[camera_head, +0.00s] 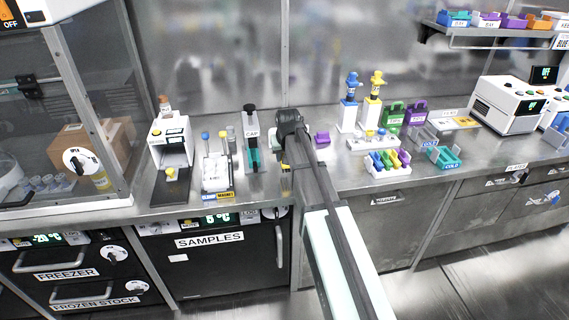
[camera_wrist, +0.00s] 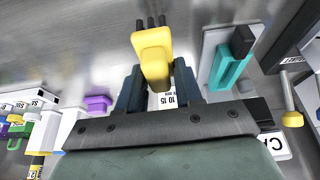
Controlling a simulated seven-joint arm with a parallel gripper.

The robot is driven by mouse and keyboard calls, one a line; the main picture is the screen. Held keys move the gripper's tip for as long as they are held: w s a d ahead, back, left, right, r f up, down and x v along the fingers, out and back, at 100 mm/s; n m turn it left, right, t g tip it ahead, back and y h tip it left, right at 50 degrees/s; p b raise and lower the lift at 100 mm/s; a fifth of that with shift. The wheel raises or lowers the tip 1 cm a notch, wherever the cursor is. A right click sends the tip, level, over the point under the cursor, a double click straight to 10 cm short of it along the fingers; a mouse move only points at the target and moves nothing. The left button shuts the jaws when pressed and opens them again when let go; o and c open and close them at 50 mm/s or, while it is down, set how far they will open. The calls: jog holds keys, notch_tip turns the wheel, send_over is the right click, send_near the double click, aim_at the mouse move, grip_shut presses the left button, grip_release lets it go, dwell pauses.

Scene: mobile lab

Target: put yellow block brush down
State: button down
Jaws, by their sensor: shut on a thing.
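The yellow block brush (camera_wrist: 152,48) is between the two dark fingers of my gripper (camera_wrist: 158,78) in the wrist view. Its yellow block faces the camera, and several dark prongs stick out at its far end. A white label with numbers shows just below the block, between the fingers. In the head view my gripper (camera_head: 288,150) is over the counter's middle, right of the CAP stand (camera_head: 252,140). I cannot tell whether the brush touches the counter.
The CAP stand with its teal part (camera_wrist: 232,60) is close on one side. A purple block (camera_head: 322,138) lies on the other. Racks and bottles, including a tube rack (camera_head: 388,162), stand farther right. Bare metal counter (camera_head: 225,205) shows along the front edge.

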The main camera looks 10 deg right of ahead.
jog(key=shift+f, duration=1.75)
jog(key=shift+f, duration=0.15)
jog(key=c, duration=0.8)
grip_release()
jog(key=shift+o, duration=0.2)
jog(key=v, duration=1.2)
jog(key=shift+s, duration=0.1)
